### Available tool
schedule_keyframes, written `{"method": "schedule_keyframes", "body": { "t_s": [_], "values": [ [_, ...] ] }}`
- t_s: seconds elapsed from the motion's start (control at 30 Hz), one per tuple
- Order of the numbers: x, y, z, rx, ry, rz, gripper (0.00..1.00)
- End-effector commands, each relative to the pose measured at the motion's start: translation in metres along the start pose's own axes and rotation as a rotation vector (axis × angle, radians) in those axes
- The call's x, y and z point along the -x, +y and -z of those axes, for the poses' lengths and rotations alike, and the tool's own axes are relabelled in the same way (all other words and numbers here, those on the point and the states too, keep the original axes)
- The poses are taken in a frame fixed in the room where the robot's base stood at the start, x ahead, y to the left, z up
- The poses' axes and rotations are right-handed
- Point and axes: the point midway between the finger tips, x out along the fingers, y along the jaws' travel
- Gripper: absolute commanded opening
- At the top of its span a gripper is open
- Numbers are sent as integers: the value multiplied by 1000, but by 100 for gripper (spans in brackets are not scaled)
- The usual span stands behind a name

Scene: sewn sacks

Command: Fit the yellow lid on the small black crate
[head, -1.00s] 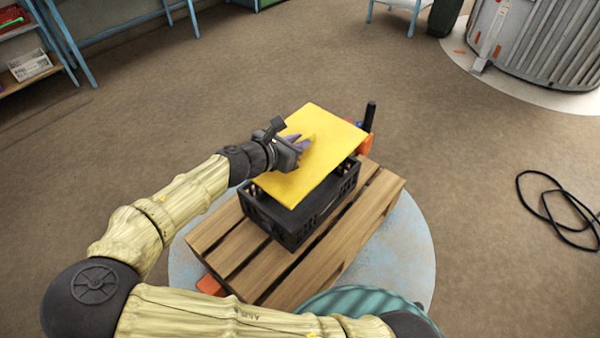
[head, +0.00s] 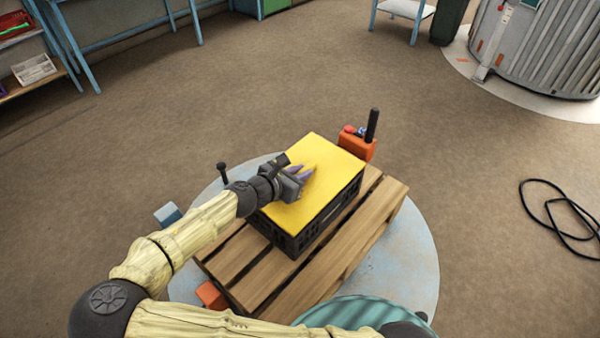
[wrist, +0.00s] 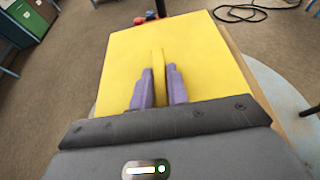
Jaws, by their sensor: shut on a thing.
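The yellow lid (head: 325,167) lies flat over the top of the small black crate (head: 312,233), its edges close along the crate's rim with no clear gap in the head view. The crate stands on a wooden slatted pallet (head: 345,248). My gripper (head: 308,177) is above the lid with its purple fingers shut on the lid's upright yellow handle. In the wrist view the gripper (wrist: 158,88) pinches the handle from both sides, and the lid (wrist: 195,60) fills the middle. The lid's near left edge is hidden behind my gripper.
A black cable (head: 555,220) lies on the floor at right. A blue table (head: 405,10) and a ribbed grey cylinder (head: 545,50) stand at the back.

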Motion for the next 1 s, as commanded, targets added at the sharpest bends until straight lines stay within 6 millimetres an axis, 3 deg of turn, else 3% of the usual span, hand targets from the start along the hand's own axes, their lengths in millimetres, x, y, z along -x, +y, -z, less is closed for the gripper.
{"method": "schedule_keyframes", "body": {
  "t_s": [0.7,0.73,0.8,1.0],
  "values": [
    [-4,0,10,0,0,0,0],
    [-4,0,10,0,0,0,22],
    [-4,0,10,0,0,0,36],
    [-4,0,10,0,0,0,38]
  ]
}}
